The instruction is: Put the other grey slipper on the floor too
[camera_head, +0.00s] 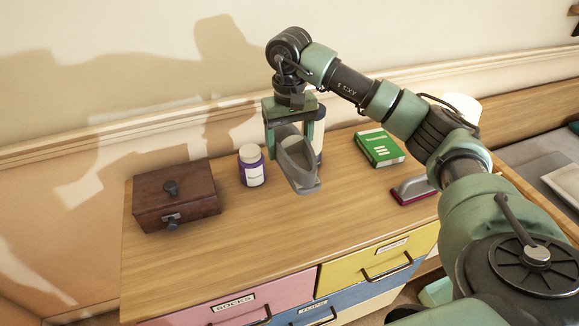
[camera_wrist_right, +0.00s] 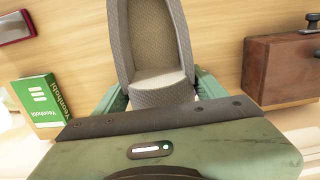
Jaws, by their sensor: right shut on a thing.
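A grey slipper (camera_head: 298,163) is held by my right gripper (camera_head: 294,130) above the wooden dresser top. It hangs below the fingers, and I cannot tell its exact height over the wood. In the right wrist view the slipper (camera_wrist_right: 150,50) shows its open inside, with the green fingers on either side of its near end. The right gripper is shut on it. My left gripper is not in view. The other grey slipper and the floor spot for it are not clearly seen.
Drawers below are closed. The front middle of the top is clear.

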